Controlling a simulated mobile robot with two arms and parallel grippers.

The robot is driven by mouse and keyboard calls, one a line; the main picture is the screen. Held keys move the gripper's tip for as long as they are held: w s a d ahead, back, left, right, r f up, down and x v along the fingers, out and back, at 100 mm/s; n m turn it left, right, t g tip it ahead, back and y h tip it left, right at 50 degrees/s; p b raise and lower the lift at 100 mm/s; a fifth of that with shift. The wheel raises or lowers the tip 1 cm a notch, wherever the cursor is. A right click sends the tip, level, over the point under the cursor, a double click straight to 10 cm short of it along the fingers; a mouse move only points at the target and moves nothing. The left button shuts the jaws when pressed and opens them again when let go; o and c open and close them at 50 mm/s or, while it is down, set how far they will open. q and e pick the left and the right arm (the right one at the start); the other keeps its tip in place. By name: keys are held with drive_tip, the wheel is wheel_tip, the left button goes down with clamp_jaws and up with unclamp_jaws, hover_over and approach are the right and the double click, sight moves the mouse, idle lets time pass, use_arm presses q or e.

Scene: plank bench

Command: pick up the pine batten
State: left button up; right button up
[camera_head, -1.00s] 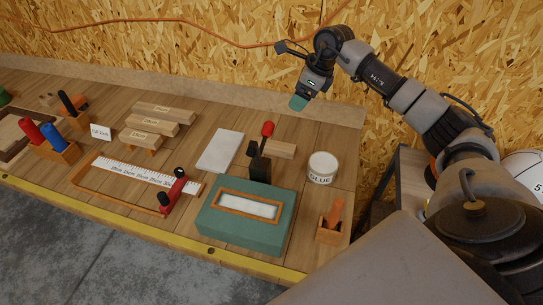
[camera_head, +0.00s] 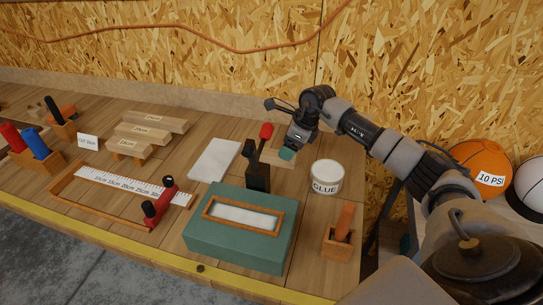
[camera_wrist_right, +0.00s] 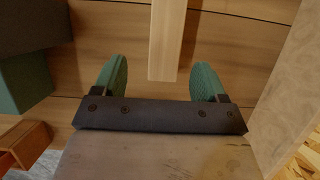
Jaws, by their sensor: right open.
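The pine batten (camera_head: 275,157) is a short pale wooden bar lying on the plank bench, behind the green box and left of the glue pot. My right gripper (camera_head: 288,153) is low over its right end and hides part of it. In the right wrist view, the batten (camera_wrist_right: 166,40) reaches down from the top edge, its near end between the two green fingertips of the open right gripper (camera_wrist_right: 160,78). There is a gap on both sides, and neither finger looks in contact. My left gripper is not in view.
A dark holder with a red-handled tool (camera_head: 258,172) stands just left of the batten. The glue pot (camera_head: 326,177) stands close on the right. A green box (camera_head: 240,240) and a small wooden holder (camera_head: 341,240) are nearer. A white slab (camera_head: 214,160) lies left.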

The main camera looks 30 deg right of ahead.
sight(272, 157)
drive_tip(key=x, duration=0.2)
drive_tip(key=p+x, duration=0.1)
drive_tip(key=x, duration=0.1)
drive_tip(key=shift+w+p, duration=0.3)
drive_tip(key=shift+w, duration=0.05)
drive_tip(key=shift+w+f, duration=0.15)
drive_tip(key=shift+f, duration=0.3)
drive_tip(key=c, duration=1)
drive_tip(key=shift+c, duration=0.2)
drive_tip(key=shift+r, duration=0.2)
